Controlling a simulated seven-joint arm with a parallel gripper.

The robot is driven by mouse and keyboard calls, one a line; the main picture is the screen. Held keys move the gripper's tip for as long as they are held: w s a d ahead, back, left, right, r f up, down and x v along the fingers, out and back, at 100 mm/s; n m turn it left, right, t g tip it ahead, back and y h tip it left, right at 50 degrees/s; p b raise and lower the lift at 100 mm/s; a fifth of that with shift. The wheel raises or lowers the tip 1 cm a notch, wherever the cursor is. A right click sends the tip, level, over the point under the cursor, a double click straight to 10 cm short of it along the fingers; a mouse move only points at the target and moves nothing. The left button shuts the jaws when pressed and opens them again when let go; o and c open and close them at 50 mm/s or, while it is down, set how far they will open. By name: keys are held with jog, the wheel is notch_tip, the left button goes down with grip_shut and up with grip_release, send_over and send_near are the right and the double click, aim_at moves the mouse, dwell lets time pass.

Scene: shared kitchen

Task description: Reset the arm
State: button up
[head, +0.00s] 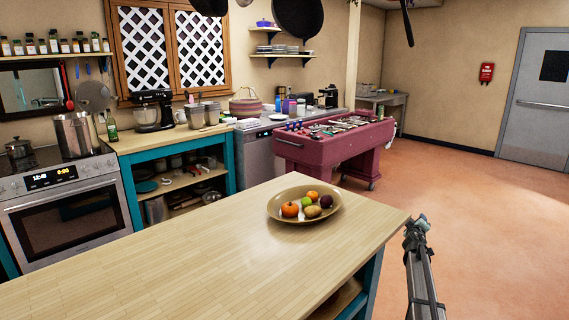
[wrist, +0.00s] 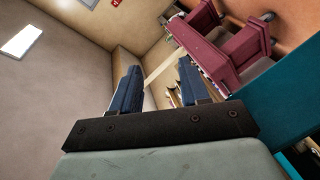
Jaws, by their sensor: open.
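My gripper (wrist: 161,84) shows in the wrist view with its two dark blue fingers spread apart and nothing between them. It touches nothing that I can see. The wrist view is strongly tilted and looks past the fingers to the walls, the ceiling and the maroon cart (wrist: 212,55). In the head view my arm stands just right of the wooden island's right end, over the open floor. I cannot make out the fingers there.
The wooden island (head: 170,255) fills the front, with a bowl (head: 277,207) of fruit near its right end. The maroon cart (head: 330,150) stands behind it. A stove (head: 65,195) is at left. Open floor (head: 490,220) lies at right, before a grey door (head: 535,100).

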jog(key=s+a+f+m+g, duration=0.1)
jog(key=s+a+f+g, duration=0.2)
jog(key=f, duration=0.4)
jog(key=s+a+f+m, duration=0.1)
jog(key=s+a+f, duration=0.2)
jog(key=s+f, duration=0.3)
jog(key=s+a+f+m+g, duration=0.1)
jog(key=s+a+f+g, duration=0.15)
jog(key=f, duration=0.65)
jog(key=s+a+f+m+g+y, duration=0.1)
jog(key=s+a+f+g, duration=0.1)
jog(key=s+a+f, duration=0.45)
jog(key=s+a+f+g+y, duration=0.1)
jog(key=s+a+f+g, duration=0.15)
jog(key=s+f, duration=0.7)
jog(key=s+a+f+m+g+y, duration=0.15)
jog(key=s+a+f, duration=0.35)
jog(key=s, duration=0.5)
jog(key=s+a+f+g+y, duration=0.1)
jog(key=s+a+g, duration=0.2)
jog(key=s, duration=0.9)
jog(key=s+a+f+g+y, duration=0.2)
jog(key=s+a, duration=0.4)
jog(key=s, duration=0.6)
jog(key=s+a+f+g+y, duration=0.1)
jog(key=s+a+g, duration=0.3)
jog(key=s, duration=0.9)
jog(key=shift+a+f+g, duration=0.2)
jog(key=shift+a+g, duration=0.15)
jog(key=shift+a, duration=0.45)
